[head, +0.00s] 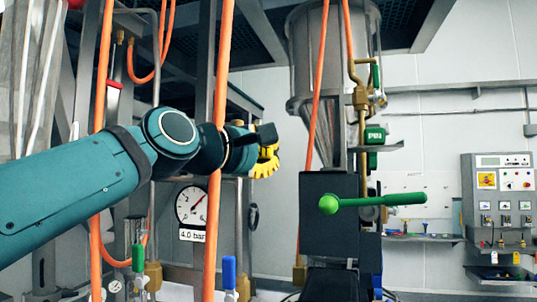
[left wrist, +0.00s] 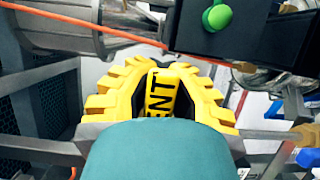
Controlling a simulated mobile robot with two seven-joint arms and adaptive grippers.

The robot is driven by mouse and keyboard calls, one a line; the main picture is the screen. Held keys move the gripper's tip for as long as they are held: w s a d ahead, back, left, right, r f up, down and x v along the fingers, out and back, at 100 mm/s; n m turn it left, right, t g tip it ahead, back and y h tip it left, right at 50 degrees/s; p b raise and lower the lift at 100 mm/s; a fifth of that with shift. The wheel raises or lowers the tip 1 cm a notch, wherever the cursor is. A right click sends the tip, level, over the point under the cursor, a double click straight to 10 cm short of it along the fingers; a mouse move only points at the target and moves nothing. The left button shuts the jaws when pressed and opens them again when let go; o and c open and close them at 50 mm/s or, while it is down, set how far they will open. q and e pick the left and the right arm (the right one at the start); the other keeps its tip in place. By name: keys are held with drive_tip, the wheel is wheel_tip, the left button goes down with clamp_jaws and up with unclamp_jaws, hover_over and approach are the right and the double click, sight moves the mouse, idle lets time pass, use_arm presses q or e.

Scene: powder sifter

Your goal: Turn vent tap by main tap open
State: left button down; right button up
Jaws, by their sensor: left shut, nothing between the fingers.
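Which tap is the main tap, I cannot tell. My right gripper is in no view.
A green lever with a ball end (head: 328,204) stands out from a dark box (head: 328,240) to the right. Orange hoses (head: 216,215) hang close to my left arm. A dial gauge (head: 190,205) and a blue-handled tap (head: 229,272) are below. A steel hopper (head: 306,60) is above right.

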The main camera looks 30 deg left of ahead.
use_arm(q)
drive_tip(key=shift+s+r+n, duration=0.1)
drive_tip(key=shift+r+n, duration=0.15)
drive_tip(key=shift+n, duration=0.15)
idle(0.4)
drive_tip(key=shift+s+a+r+n+t+y, duration=0.2)
drive_tip(key=shift+a+r+n+t+y, duration=0.7)
drive_tip(key=shift+n, duration=2.75)
drive_tip(key=shift+s+a+r+n+t+y, duration=0.35)
drive_tip(key=shift+a+r+n+y, duration=1.1)
drive_tip(key=shift+n, duration=2.15)
drive_tip(key=shift+s+a+r+n+t+y, duration=0.1)
drive_tip(key=shift+a+r+n+t+y, duration=0.45)
drive_tip(key=shift+n+y, duration=2.15)
drive_tip(key=shift+a+f+n+h, duration=0.1)
drive_tip(key=shift+a+n+h, duration=0.05)
drive_tip(key=shift+n+h, duration=0.85)
